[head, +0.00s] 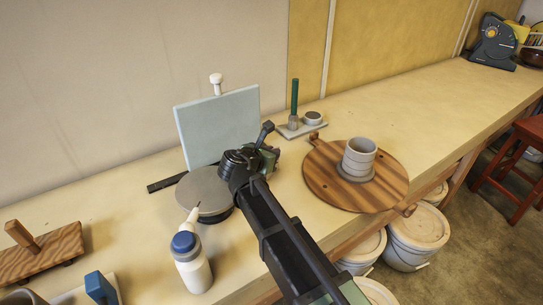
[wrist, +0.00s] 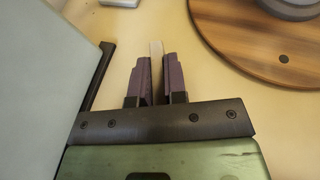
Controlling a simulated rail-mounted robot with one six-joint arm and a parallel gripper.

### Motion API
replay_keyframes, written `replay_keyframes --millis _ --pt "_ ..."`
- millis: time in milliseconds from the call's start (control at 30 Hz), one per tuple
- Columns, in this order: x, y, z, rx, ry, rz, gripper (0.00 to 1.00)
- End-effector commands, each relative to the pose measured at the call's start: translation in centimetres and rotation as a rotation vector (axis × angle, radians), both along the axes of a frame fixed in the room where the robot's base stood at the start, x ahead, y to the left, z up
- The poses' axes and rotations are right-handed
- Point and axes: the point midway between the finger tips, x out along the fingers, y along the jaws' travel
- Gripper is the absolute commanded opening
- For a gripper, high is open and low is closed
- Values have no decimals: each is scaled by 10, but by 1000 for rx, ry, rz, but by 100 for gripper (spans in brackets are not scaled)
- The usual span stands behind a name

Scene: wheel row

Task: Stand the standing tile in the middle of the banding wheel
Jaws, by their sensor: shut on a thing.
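The banding wheel (head: 203,190) is a grey round disc at mid left in the head view; its top looks bare. My gripper (wrist: 156,75) is shut on a thin pale piece, the standing tile (wrist: 157,48), seen edge-on between the fingers in the wrist view. In the head view my gripper (head: 265,150) is to the right of the wheel, and my own wrist hides the tile there. The wrist view does not show the wheel. How high the tile is above the bench cannot be told.
A pale blue upright panel (head: 218,125) stands behind the wheel, close to my gripper's left. A white bottle with a blue cap (head: 192,265) stands in front of the wheel. A round wooden board (head: 318,183) bearing a grey cup (head: 358,158) lies to the right.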

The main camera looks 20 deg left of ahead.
Motion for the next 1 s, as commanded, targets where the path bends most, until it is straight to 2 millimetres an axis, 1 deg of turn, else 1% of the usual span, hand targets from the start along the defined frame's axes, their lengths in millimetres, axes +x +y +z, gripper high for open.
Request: replay_keyframes --millis 33,167,400,500,567,667,800,900,1000 --pt "0 0 -1 0 0 0 17" --pt "0 0 0 0 0 0 37" --pt "0 0 0 0 0 0 38" --pt "-1 0 7 0 0 0 38" --pt "-9 2 10 -1 0 1 38" --pt "-30 7 20 0 0 3 38" --pt "-65 15 36 1 0 4 38" --pt "-86 21 45 0 0 3 38" --pt "-100 25 49 0 0 2 38"
